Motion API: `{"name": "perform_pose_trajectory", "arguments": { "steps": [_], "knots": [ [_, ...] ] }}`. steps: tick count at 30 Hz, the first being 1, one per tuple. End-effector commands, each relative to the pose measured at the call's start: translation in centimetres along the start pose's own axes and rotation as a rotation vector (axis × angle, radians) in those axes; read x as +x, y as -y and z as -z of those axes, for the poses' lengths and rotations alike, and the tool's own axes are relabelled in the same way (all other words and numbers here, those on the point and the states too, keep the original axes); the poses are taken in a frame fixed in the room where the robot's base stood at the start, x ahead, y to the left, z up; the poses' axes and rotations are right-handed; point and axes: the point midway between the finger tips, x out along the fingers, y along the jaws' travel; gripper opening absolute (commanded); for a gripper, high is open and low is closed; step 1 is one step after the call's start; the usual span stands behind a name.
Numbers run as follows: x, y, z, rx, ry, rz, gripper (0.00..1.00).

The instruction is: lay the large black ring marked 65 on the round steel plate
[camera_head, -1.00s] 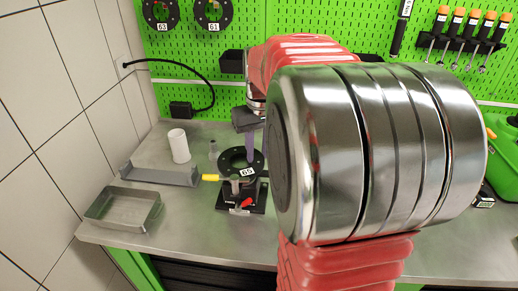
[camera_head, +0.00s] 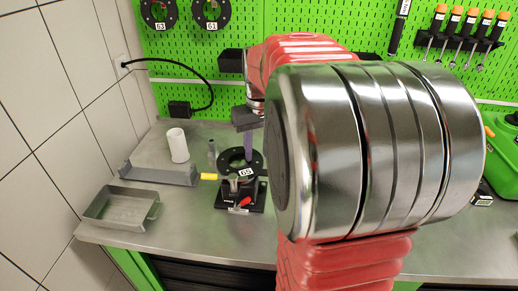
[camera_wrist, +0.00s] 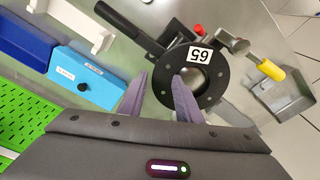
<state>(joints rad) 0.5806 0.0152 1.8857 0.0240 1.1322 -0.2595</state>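The large black ring (camera_head: 257,165) marked 65 lies over the dark clamp fixture on the bench; it also shows in the wrist view (camera_wrist: 216,82), with its white label up. Bright metal shows through its hole. The round steel plate is mostly covered by the ring, so I cannot tell how exactly the two are aligned. My gripper (camera_wrist: 160,80) has its purple fingers apart at the ring's rim, one outside the rim and one at the hole. A gap shows beside the outer finger. In the head view, my arm hides most of the gripper.
A white cylinder (camera_head: 178,145), a grey tray (camera_head: 122,207) and a grey angled bracket (camera_head: 160,175) stand to the left. A blue box (camera_wrist: 95,78) shows in the wrist view.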

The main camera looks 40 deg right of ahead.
Motion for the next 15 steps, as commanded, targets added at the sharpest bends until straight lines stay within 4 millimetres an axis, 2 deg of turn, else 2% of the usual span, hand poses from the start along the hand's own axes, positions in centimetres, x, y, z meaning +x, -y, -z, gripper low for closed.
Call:
{"name": "perform_pose_trajectory", "arguments": {
  "steps": [1,8,11,15],
  "knots": [
    [0.6,0.6,-0.3,0.000,0.014,0.014,0.47],
    [0.4,0.6,-0.3,-0.001,0.016,0.014,0.47],
    [-0.4,0.6,-0.2,-0.001,0.014,0.013,0.47],
    [-2.4,0.4,-0.1,-0.001,0.008,0.009,0.47]
  ]
}}
